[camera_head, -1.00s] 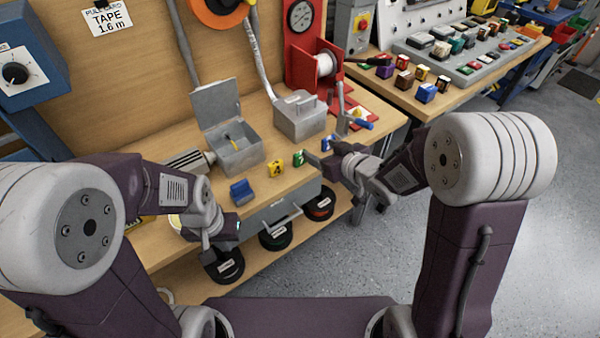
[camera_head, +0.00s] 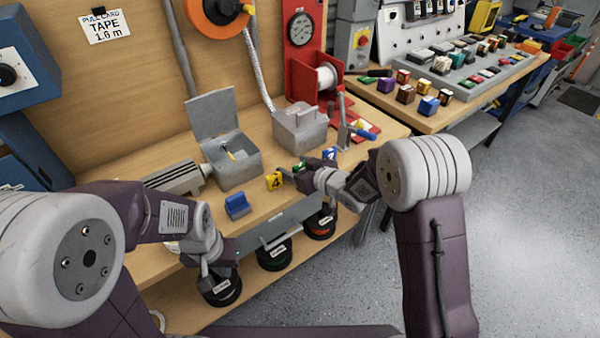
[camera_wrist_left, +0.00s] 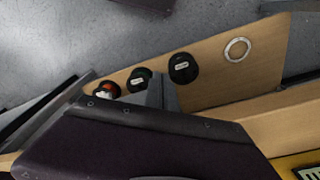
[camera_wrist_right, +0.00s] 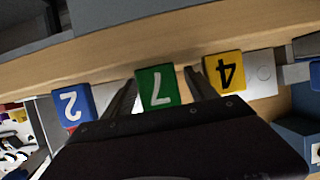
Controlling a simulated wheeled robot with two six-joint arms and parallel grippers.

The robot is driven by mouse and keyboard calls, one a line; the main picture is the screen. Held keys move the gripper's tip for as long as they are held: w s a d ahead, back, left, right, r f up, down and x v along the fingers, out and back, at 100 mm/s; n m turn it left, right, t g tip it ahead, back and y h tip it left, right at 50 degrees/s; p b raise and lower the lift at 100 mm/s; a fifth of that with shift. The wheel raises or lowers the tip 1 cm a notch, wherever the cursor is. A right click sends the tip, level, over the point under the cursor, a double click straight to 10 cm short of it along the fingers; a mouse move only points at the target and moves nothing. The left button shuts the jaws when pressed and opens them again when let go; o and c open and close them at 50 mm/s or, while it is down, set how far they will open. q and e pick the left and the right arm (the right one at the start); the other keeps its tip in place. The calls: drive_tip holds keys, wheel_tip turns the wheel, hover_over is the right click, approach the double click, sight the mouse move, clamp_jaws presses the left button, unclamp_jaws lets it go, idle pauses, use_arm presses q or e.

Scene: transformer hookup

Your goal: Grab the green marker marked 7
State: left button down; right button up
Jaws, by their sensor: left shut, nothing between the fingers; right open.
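The green marker marked 7 (camera_wrist_right: 157,87) stands on the bench top in the right wrist view, between a blue marker and a yellow one. In the head view the green marker (camera_head: 298,167) shows only partly behind my right gripper. My right gripper (camera_wrist_right: 160,90) is open, with its fingers on either side of the green marker; I cannot tell whether they touch it. My left gripper (camera_head: 207,284) is low at the front of the bench, shut and empty, by the drawer front.
The yellow marker 4 (camera_wrist_right: 224,74) and blue marker 2 (camera_wrist_right: 73,105) stand close on either side of the green one. A blue block (camera_head: 237,206), an open grey box (camera_head: 232,168) and a grey lidded box (camera_head: 299,128) stand on the bench. Cable reels (camera_head: 274,255) sit below.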

drive_tip(key=shift+w+a+f, duration=0.15)
drive_tip(key=shift+w+a, duration=0.05)
drive_tip(key=shift+w, duration=0.05)
drive_tip(key=shift+s, duration=0.1)
drive_tip(key=c, duration=1.4)
drive_tip(key=r, duration=0.1)
drive_tip(key=r+p, duration=0.1)
drive_tip(key=r, duration=0.1)
drive_tip(key=r+p, duration=0.1)
drive_tip(key=r, duration=0.1)
drive_tip(key=shift+w+d+r, duration=0.15)
drive_tip(key=shift+w+d, duration=0.1)
drive_tip(key=shift+d, duration=0.15)
drive_tip(key=w+d+r+p, duration=0.1)
drive_tip(key=d+r, duration=0.1)
drive_tip(key=d, duration=0.1)
drive_tip(key=w+d+r+p, duration=0.2)
drive_tip(key=d, duration=0.1)
drive_tip(key=w+d+r+p, duration=0.1)
drive_tip(key=w+d, duration=0.1)
drive_tip(key=d, duration=0.1)
drive_tip(key=shift+d+r+p, duration=0.3)
drive_tip(key=shift+d+r, duration=0.1)
